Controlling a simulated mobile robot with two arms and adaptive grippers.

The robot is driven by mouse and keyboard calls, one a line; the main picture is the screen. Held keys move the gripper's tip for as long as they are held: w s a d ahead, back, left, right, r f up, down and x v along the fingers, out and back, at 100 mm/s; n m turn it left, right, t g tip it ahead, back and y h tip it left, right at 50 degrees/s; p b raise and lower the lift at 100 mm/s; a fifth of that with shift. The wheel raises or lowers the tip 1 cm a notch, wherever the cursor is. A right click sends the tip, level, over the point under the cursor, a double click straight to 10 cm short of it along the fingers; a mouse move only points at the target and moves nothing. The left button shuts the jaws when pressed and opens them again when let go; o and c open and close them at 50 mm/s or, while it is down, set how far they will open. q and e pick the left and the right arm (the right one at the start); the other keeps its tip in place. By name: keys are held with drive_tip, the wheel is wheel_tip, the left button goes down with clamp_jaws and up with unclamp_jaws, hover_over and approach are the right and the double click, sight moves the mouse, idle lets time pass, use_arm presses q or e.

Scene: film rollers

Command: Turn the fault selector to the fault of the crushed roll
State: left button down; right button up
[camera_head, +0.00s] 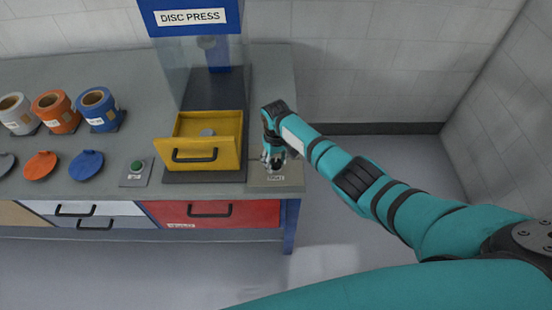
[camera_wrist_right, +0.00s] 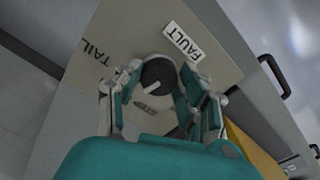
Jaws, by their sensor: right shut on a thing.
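The fault selector is a dark round knob (camera_wrist_right: 158,77) with a white pointer mark, on a beige plate (camera_head: 290,180) at the right end of the bench. The wrist view shows a FAULT label (camera_wrist_right: 183,44), the word TAIL (camera_wrist_right: 95,52) at the left and another small label below the knob, too small to read. My right gripper (camera_head: 273,162) comes down over the plate; in the right wrist view its fingers (camera_wrist_right: 157,90) are shut on the knob from both sides. Which fault the pointer marks I cannot tell. No roll in view is clearly crushed. My left gripper is not in view.
The yellow press drawer (camera_head: 230,153) stands open left of my right gripper, below the disc press (camera_head: 192,17). White (camera_head: 17,122), orange (camera_head: 66,121) and blue (camera_head: 107,117) rolls stand at the left. A green button (camera_head: 137,166) lies between. Floor is clear at the right.

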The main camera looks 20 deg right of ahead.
sight(276, 163)
drive_tip(key=shift+w+m, duration=0.1)
drive_tip(key=shift+m, duration=0.5)
drive_tip(key=o, duration=1.2)
wheel_tip(276, 163, up, 12)
drive_tip(key=shift+r, duration=0.1)
drive_tip(key=shift+f, duration=0.2)
